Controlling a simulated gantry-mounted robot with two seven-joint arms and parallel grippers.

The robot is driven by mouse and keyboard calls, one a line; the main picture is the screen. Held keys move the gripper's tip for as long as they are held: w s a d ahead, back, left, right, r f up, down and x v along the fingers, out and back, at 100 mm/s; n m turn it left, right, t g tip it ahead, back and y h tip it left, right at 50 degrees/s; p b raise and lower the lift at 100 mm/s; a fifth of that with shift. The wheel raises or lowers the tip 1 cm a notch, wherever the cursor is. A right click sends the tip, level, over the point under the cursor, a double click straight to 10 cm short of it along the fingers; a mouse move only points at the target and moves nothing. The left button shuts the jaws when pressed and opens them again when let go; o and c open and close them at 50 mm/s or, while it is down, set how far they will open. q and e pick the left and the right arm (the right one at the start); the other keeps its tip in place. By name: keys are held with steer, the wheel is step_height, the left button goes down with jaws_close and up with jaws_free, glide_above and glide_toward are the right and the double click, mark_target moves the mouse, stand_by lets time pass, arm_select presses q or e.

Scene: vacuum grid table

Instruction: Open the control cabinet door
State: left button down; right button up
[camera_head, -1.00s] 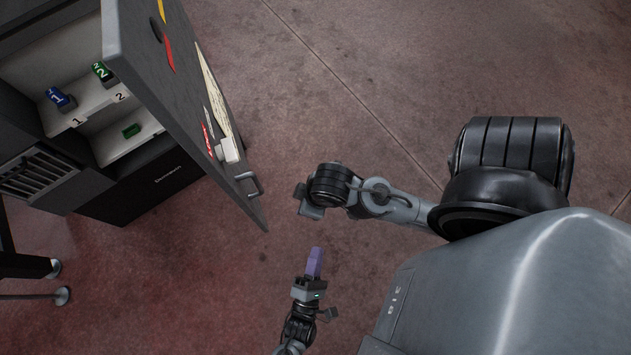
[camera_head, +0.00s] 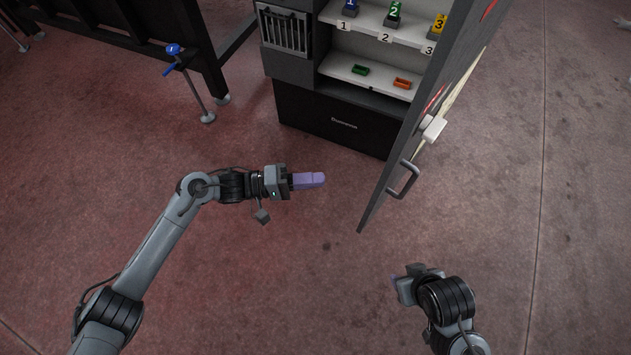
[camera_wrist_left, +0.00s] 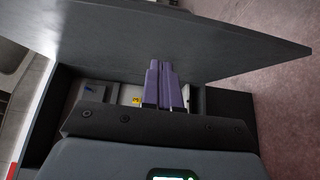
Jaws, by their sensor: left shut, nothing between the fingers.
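The control cabinet (camera_head: 335,121) is dark, with its door (camera_head: 440,85) swung out ajar on the right. White shelves with numbered items show inside. The door has a grey handle (camera_head: 405,181) on its outer face near the free edge. My left gripper (camera_head: 318,180) has purple fingers and is shut and empty. It is left of the door's free edge, apart from it, in front of the cabinet. In the left wrist view the closed fingers (camera_wrist_left: 164,85) point toward the dark door panel (camera_wrist_left: 190,38). My right gripper (camera_head: 402,285) is below the door; its fingers are not clear.
A dark table frame (camera_head: 140,50) stands at the upper left, with a post holding a blue tag (camera_head: 174,50) beside it. Numbered blue, green and yellow holders stand on the upper shelf (camera_head: 372,28). The reddish floor between the arms is clear.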

arm_select(q)
steer(key=s+d+b, duration=0.2)
steer(key=d+b, duration=0.2)
steer(key=d, duration=0.6)
steer(key=shift+s+d, duration=0.15)
steer(key=shift+d, duration=0.2)
arm_select(e)
step_height(320, 180, down, 5)
